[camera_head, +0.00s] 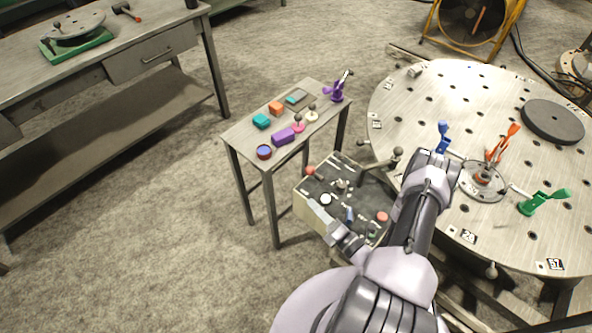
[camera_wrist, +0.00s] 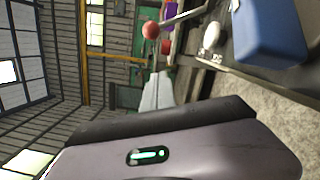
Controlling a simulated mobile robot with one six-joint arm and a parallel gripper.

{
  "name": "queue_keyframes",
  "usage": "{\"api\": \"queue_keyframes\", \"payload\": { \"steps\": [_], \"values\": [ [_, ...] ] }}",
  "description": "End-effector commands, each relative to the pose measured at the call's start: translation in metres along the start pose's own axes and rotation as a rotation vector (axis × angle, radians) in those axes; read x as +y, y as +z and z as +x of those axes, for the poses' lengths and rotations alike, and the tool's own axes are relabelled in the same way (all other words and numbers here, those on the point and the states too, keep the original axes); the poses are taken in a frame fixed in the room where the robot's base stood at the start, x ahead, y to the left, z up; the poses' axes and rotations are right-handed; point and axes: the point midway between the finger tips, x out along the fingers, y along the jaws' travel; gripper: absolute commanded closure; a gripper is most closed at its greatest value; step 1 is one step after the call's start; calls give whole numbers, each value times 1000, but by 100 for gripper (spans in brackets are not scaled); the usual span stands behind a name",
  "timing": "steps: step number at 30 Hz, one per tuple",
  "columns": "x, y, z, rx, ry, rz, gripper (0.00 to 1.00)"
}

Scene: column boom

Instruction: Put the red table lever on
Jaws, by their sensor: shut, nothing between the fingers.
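The red-knobbed lever (camera_head: 310,171) stands at the far left corner of the dark control panel (camera_head: 343,170), its short stem running toward the right. In the wrist view its red ball (camera_wrist: 151,30) shows at upper centre, beyond my gripper. My gripper (camera_head: 314,206) is shut and empty over the left front edge of the panel, apart from the red knob. The wrist view shows its pale fingertips (camera_wrist: 156,92) below the ball in the picture. I cannot read the lever's on or off position.
A white knob (camera_head: 326,200), a blue handle (camera_head: 349,215) and a red button-like knob (camera_head: 382,217) crowd the panel. A small table (camera_head: 240,134) with coloured blocks stands behind. A round table (camera_head: 400,105) with coloured clamps is at right. Open floor lies left.

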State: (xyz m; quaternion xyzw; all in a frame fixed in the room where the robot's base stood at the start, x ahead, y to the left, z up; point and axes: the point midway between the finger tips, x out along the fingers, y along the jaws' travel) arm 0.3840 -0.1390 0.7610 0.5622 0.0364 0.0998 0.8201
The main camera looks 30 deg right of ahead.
Motion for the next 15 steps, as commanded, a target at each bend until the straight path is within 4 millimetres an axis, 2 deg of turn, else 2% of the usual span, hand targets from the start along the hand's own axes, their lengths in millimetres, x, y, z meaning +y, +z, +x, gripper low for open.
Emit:
{"api": "queue_keyframes", "payload": {
  "steps": [9, 11, 15],
  "values": [
    [0, -1, 4, 4, 2, 0, 100],
    [0, -2, 10, 6, 3, 0, 100],
    [-1, -3, 37, 10, 5, -2, 100]
  ]
}}
